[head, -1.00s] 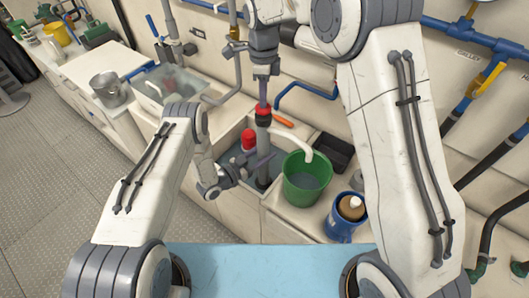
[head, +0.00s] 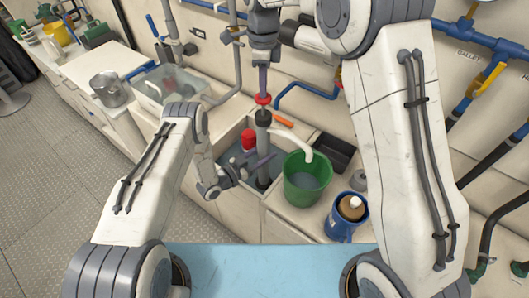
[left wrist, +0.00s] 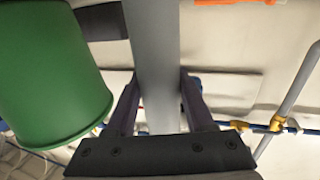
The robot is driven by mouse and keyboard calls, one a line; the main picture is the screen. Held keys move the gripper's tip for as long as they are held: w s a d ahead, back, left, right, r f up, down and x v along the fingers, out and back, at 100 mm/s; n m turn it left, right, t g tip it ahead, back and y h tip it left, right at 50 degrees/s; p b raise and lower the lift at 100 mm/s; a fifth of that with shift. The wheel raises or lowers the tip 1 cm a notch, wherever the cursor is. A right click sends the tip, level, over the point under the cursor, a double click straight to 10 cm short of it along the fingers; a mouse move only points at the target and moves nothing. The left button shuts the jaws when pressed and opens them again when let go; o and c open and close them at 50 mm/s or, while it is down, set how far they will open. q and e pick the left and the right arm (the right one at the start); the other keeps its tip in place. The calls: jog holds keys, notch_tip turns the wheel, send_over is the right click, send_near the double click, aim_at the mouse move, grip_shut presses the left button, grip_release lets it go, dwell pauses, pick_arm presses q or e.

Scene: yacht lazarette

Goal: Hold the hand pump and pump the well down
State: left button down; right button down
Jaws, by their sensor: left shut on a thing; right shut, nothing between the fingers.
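The hand pump is a grey tube (head: 263,147) standing upright in the well (head: 233,157), with a black collar on top. Its red handle (head: 263,99) is raised a little above the collar. A white spout (head: 302,141) curves from the pump over the green bucket (head: 307,185), which holds some water. My left gripper (head: 263,163) is shut on the tube; the left wrist view shows the tube (left wrist: 155,60) between its fingers. My right gripper (head: 263,86) points down just above the red handle, its fingers shut; contact with the handle is unclear.
A red-capped object (head: 248,139) stands in the well behind the tube. An orange-handled tool (head: 283,121) and a black tray (head: 329,153) lie nearby. A blue container (head: 341,226) stands right of the bucket. A clear bin (head: 170,86) and metal pot (head: 110,89) are left.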

jog(key=shift+r, duration=0.25)
dwell(2.4)
jog(key=shift+f, duration=2.35)
jog(key=shift+r, duration=2.35)
jog(key=shift+r, duration=2.55)
